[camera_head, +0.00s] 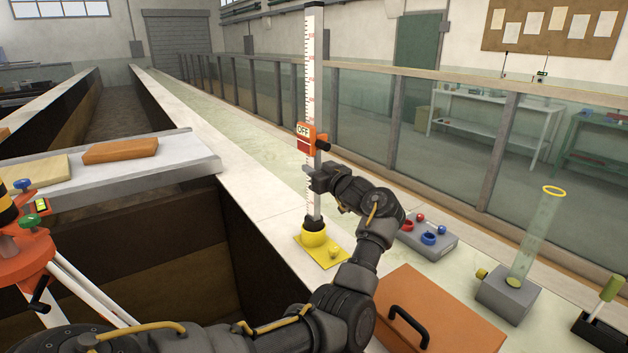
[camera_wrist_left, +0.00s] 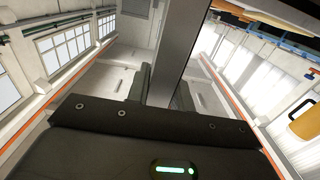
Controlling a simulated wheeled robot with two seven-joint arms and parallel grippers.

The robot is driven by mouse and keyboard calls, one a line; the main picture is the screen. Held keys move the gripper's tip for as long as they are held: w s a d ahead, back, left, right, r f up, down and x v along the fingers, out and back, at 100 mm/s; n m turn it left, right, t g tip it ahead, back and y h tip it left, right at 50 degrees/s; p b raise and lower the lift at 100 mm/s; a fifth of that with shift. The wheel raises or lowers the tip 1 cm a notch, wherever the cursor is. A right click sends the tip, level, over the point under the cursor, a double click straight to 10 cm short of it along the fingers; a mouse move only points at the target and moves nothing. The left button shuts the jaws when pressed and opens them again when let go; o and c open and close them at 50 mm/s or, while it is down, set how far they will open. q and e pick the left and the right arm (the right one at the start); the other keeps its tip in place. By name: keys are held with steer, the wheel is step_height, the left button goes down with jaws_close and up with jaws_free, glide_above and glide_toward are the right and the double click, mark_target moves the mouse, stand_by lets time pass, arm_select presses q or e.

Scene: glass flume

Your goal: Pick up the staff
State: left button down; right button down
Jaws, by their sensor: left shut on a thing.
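The staff (camera_head: 313,75) is a tall upright rod with a white graduated face and dark scale marks. An orange block marked OFF (camera_head: 306,137) with a black knob sits partway up it. Its foot stands in a yellow socket (camera_head: 314,238) with a dark collar on a yellow plate. My left gripper (camera_head: 315,180) is shut on the staff below the orange block and above the socket. In the left wrist view, the staff (camera_wrist_left: 183,45) runs as a grey bar between the dark fingers. My right gripper is not in view.
The socket stands on a pale ledge (camera_head: 262,206) beside a deep channel. To the right are a grey box with red and blue parts (camera_head: 428,238), an orange lid with a black handle (camera_head: 440,315) and a clear tube (camera_head: 537,235). An orange tripod (camera_head: 25,250) stands at left.

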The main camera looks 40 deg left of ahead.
mark_target(317, 115)
arm_select(q)
step_height(317, 115, up, 15)
steer(key=b, duration=0.3)
steer(key=shift+s, duration=0.1)
steer(key=shift+r+b, duration=0.35)
steer(key=shift+r, duration=0.2)
